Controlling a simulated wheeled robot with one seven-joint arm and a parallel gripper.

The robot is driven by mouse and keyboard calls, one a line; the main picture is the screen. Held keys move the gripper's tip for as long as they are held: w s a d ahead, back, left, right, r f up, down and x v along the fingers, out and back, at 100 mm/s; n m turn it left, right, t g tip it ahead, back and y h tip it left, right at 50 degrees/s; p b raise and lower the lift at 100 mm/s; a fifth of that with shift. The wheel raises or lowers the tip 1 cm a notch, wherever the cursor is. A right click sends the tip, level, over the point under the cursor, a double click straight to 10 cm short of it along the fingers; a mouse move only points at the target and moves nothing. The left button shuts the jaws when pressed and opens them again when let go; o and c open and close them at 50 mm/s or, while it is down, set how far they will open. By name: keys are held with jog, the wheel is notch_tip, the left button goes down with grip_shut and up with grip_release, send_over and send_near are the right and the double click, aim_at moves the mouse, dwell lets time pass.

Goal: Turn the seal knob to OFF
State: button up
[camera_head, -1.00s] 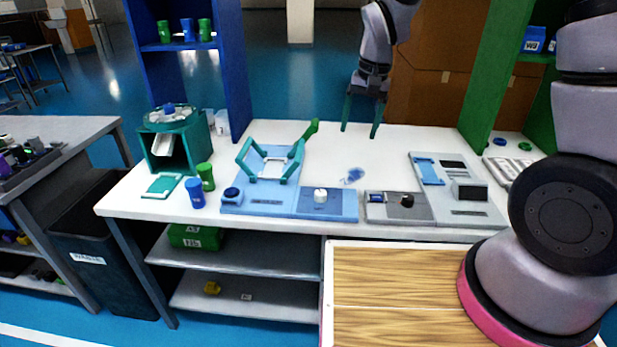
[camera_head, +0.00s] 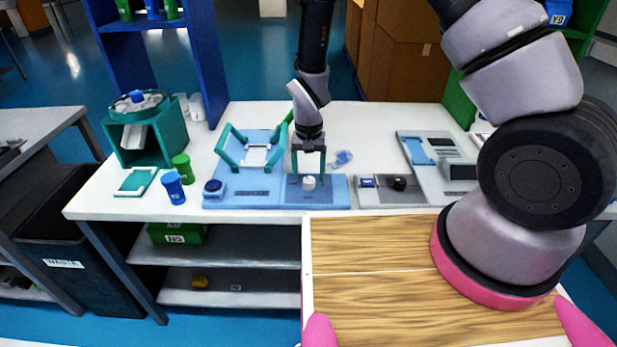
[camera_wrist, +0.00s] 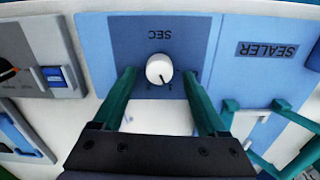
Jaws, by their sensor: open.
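The seal knob is a round white knob (camera_head: 309,183) on the dark blue panel of the light blue sealer (camera_head: 240,194), at the bench's front edge. In the wrist view the white knob (camera_wrist: 159,69) sits below an upside-down "SEC" label. A small dark mark on it points to the lower right. I cannot read an OFF mark. My gripper (camera_head: 308,175) points down at the knob with its two green fingers apart. The wrist view shows my gripper (camera_wrist: 159,78) with one finger on each side of the knob, and gaps between fingers and knob.
The sealer's green frame (camera_head: 250,155) rises left of my gripper. A grey panel with a black knob (camera_head: 397,184) and blue switch (camera_head: 367,182) sits to the right. Blue (camera_head: 173,188) and green cups (camera_head: 182,167) stand at the left. The bench behind is mostly clear.

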jog(key=shift+f, duration=1.05)
grip_shut()
jog(key=shift+n, duration=0.3)
jog(key=n, duration=0.4)
jog(key=shift+n, duration=0.3)
jog(key=n, duration=0.4)
jog(key=shift+n, duration=0.3)
